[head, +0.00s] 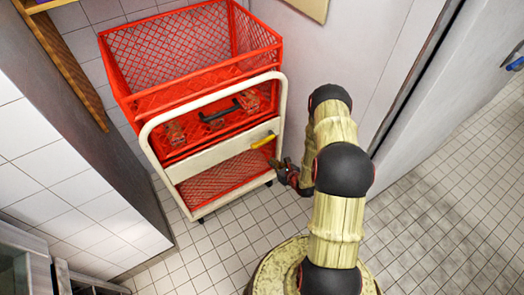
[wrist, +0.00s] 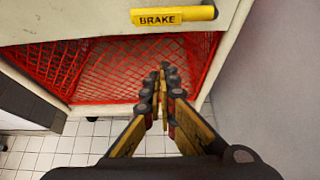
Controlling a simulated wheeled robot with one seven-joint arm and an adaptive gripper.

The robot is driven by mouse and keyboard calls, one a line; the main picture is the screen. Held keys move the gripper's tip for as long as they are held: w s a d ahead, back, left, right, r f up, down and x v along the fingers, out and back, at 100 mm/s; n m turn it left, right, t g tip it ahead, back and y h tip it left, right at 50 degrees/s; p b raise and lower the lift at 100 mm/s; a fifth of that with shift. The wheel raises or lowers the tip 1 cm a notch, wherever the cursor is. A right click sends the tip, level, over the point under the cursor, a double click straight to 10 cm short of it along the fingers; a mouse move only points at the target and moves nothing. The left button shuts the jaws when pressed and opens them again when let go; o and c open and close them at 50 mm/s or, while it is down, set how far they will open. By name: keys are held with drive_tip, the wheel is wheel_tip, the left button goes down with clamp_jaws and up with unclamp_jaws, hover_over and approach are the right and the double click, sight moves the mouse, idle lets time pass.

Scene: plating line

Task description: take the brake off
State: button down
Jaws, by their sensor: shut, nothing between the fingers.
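A red crate trolley (head: 185,75) with a cream frame stands against the wall in the head view. A yellow brake lever (head: 263,140) sits on its cream crossbar, at the right. In the wrist view the brake lever (wrist: 174,15) lies level and carries the word BRAKE. My gripper (head: 283,168) is just below and right of the lever in the head view. In the wrist view my gripper (wrist: 163,75) is shut and empty, below the lever and apart from it, in front of the red lower basket (wrist: 110,70).
A black handle (head: 220,111) is on the trolley above the crossbar. A grey wall panel (head: 85,110) stands close on the left, and a pale wall (head: 340,50) is behind on the right. Tiled floor (head: 450,200) is clear at the right.

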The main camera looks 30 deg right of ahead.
drive_tip(key=b+x, duration=0.2)
drive_tip(key=x, duration=0.8)
drive_tip(key=r, duration=0.4)
drive_tip(key=shift+w, duration=0.35)
drive_tip(key=shift+d+r, duration=0.1)
drive_tip(key=shift+r+m+y+b, duration=0.15)
drive_tip(key=shift+m+y+b, duration=0.15)
drive_tip(key=shift+m+y, duration=0.1)
